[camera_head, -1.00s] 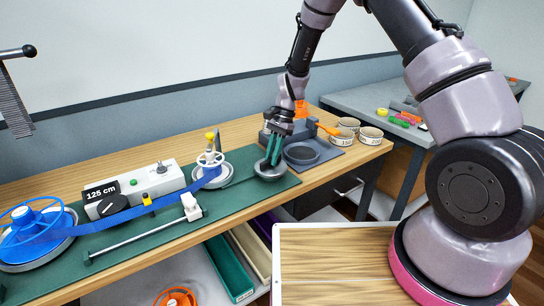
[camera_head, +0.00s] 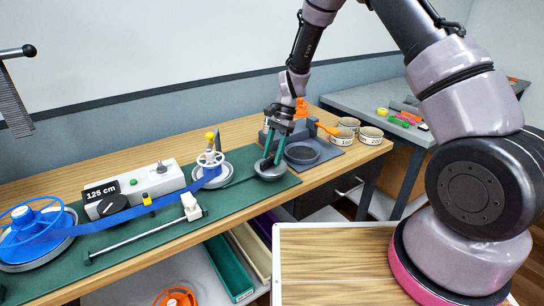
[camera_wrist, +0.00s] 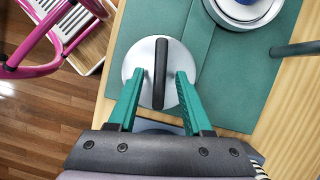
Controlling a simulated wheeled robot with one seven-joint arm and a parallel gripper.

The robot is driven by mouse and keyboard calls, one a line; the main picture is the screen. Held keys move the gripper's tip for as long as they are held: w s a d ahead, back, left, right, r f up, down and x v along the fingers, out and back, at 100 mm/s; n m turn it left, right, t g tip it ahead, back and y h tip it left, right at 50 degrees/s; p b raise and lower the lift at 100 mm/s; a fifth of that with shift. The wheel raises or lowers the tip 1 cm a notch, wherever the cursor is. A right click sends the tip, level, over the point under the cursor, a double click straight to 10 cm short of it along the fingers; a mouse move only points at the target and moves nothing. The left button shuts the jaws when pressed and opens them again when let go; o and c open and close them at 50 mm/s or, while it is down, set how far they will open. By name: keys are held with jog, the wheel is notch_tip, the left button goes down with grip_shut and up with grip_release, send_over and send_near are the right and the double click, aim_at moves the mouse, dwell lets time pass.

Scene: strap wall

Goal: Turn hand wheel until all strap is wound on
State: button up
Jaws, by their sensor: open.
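A small blue-and-white wheel with a yellow knob (camera_head: 210,136) stands on a pale round base on the green mat; I take it for the hand wheel. The blue strap (camera_head: 130,215) runs from it leftward to a larger blue reel (camera_head: 38,228). My gripper (camera_head: 271,163) is right of the small wheel, pointing down over a round silver disc (camera_head: 270,173). In the wrist view, the open fingers (camera_wrist: 158,80) stand either side of the dark bar handle (camera_wrist: 161,72) on the disc (camera_wrist: 138,62), with gaps to the bar.
A white box (camera_head: 150,181) with a "125 cm" display and a black knob stands behind the strap. A metal rod with a white block (camera_head: 192,207) lies in front. A grey tray (camera_head: 302,154) and several white bowls (camera_head: 341,136) are to the right.

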jog(key=v, duration=0.9)
jog(key=shift+r, duration=0.4)
jog(key=shift+w+d, duration=0.1)
